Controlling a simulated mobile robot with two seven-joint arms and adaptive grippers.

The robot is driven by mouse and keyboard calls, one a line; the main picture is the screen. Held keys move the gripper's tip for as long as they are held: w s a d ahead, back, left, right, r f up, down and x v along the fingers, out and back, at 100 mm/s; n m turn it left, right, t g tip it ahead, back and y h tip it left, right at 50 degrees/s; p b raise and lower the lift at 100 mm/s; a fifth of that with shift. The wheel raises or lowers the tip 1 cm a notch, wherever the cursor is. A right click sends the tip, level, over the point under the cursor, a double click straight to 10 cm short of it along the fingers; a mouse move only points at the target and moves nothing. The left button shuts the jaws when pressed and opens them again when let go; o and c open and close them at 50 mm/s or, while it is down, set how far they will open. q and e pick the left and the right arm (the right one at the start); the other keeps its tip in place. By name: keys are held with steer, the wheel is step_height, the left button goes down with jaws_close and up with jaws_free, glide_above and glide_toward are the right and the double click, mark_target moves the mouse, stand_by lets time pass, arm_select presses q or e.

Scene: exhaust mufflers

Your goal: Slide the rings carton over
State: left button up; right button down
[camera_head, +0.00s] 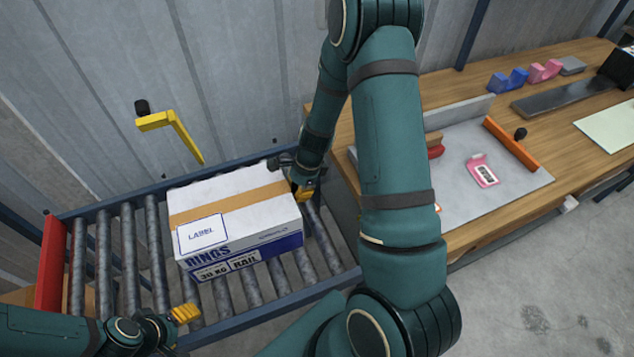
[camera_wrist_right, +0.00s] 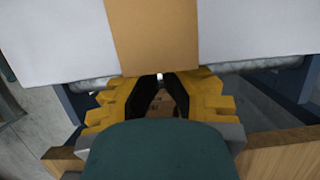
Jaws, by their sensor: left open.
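The rings carton (camera_head: 238,215) is a white box with a tan tape strip, a label and blue lettering reading "RINGS". It sits upright on the roller conveyor (camera_head: 130,258). My right gripper (camera_head: 302,193) is at the carton's right end; whether it touches is unclear. In the right wrist view, its yellow fingers (camera_wrist_right: 160,80) come together at the tips with nothing between them, just in front of the carton's white side and tan tape (camera_wrist_right: 153,35). My left gripper (camera_head: 186,314) is open and empty, near the conveyor's front rail, left of and nearer than the carton.
A red end plate (camera_head: 52,263) stands at the conveyor's left end, with bare rollers between it and the carton. A yellow bracket with a black knob (camera_head: 165,125) rises behind the conveyor. A wooden bench (camera_head: 455,88) with a grey fixture (camera_head: 515,185) stands to the right.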

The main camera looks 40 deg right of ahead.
steer(key=w+a+p, duration=0.3)
steer(key=w+a, duration=0.1)
steer(key=a, duration=0.8)
steer(key=w+a+p, duration=0.3)
steer(key=a, duration=0.9)
steer(key=w+a+p, duration=0.3)
steer(key=w+a, duration=0.1)
steer(key=a, duration=0.8)
steer(key=shift+w+a, duration=0.3)
steer(key=shift+w, duration=0.05)
